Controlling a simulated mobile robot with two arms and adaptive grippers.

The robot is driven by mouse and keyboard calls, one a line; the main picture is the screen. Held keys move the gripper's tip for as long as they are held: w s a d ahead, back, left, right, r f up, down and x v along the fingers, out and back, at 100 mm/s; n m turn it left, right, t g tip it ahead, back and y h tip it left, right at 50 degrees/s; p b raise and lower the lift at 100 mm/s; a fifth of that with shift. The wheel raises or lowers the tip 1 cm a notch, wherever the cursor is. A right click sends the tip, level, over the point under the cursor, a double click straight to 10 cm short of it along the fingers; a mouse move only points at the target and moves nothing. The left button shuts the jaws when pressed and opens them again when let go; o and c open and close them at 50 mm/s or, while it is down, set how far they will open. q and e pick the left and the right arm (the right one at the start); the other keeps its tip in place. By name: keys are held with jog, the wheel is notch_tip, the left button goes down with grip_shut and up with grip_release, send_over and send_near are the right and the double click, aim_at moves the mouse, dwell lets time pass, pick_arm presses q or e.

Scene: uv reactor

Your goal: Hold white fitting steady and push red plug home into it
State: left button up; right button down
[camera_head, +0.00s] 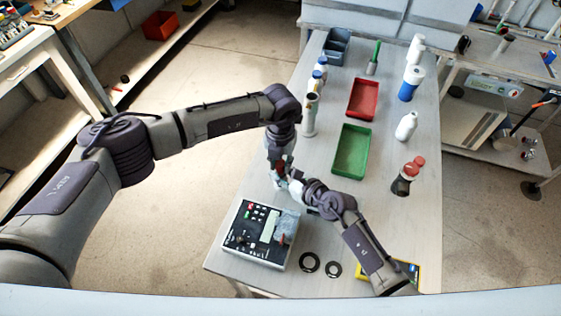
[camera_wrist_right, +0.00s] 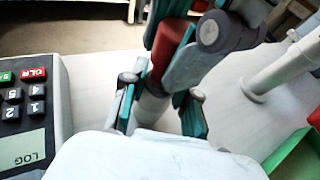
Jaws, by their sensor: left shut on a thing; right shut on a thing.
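In the right wrist view the red plug (camera_wrist_right: 170,42) is held between the teal finger pads of my left gripper (camera_wrist_right: 180,40), which is shut on it. Below it the white fitting (camera_wrist_right: 151,106) stands between the fingers of my right gripper (camera_wrist_right: 160,110), which is shut on it. The plug's lower end meets the top of the fitting, slightly tilted in the picture; how deep it sits is hidden by the fingers. In the head view my left gripper (camera_head: 279,163) and right gripper (camera_head: 284,179) meet near the table's left edge, with a bit of red between them.
The control box (camera_head: 262,233) with keys stands close in front of the grippers. Two black rings (camera_head: 310,263) lie beside it. A green tray (camera_head: 351,151), a red tray (camera_head: 363,98) and a white cylinder (camera_head: 310,115) stand behind. The table's (camera_head: 320,222) left edge is near.

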dwell(1.3)
dwell(0.4)
jog(key=c, duration=0.8)
grip_release()
jog(key=v, duration=1.2)
jog(key=shift+s, duration=0.1)
